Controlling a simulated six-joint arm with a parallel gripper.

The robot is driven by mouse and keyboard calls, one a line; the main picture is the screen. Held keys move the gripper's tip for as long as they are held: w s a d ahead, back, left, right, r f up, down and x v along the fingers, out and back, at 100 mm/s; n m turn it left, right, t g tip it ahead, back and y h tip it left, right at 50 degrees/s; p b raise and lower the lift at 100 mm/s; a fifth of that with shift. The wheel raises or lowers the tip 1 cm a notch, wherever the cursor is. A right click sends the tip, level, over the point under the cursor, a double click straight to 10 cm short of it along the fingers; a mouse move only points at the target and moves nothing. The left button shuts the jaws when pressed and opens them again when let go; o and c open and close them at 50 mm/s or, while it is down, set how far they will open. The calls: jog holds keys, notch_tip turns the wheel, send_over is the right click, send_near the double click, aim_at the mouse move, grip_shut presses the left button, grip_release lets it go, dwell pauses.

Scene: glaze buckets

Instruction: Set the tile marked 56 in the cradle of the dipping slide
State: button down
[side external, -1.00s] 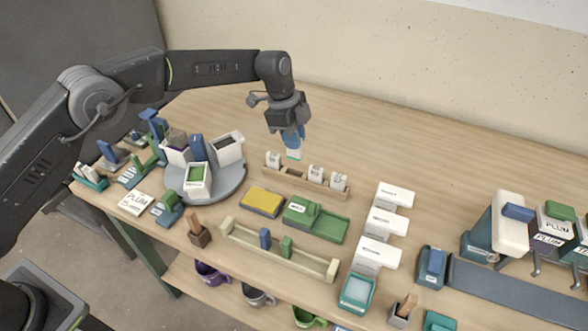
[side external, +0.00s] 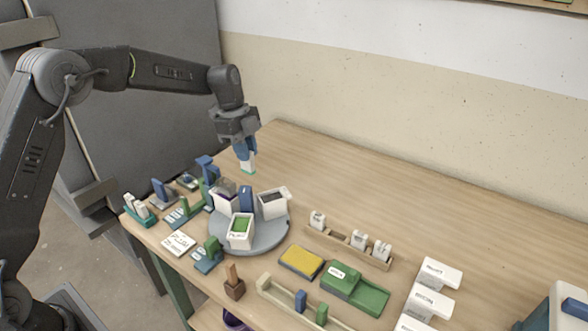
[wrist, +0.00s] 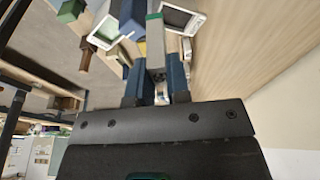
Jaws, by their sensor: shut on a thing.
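My gripper (side external: 246,152) is shut on a small white tile with a green lower edge (side external: 248,169). It holds the tile in the air, above the back of the grey turntable. The tile also shows between the blue fingers in the wrist view (wrist: 155,40). I cannot read a number on it. A blue upright stand (side external: 207,170) at the turntable's back left may be the dipping slide; I cannot make out its cradle. Several other white tiles (side external: 317,219) stand in a wooden rack (side external: 335,238), which has an empty stretch between them.
The grey turntable (side external: 262,242) carries white buckets, one with green inside (side external: 240,230) and one at its right (side external: 272,203). A yellow sponge-like block (side external: 301,262) and a green tray (side external: 372,299) lie in front of the rack. The table's back is clear.

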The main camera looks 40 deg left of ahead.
jog(key=s+a+r, duration=0.1)
jog(key=s+a, duration=0.3)
jog(key=a, duration=0.1)
jog(key=shift+w+f, duration=0.2)
jog(key=shift+f, duration=2.25)
jog(key=c, duration=1)
grip_release()
jog(key=shift+r, duration=0.1)
jog(key=v, duration=0.2)
jog(key=d+v, duration=0.1)
jog(key=v, duration=0.3)
jog(key=shift+d+r, duration=0.25)
jog(key=shift+r, duration=0.25)
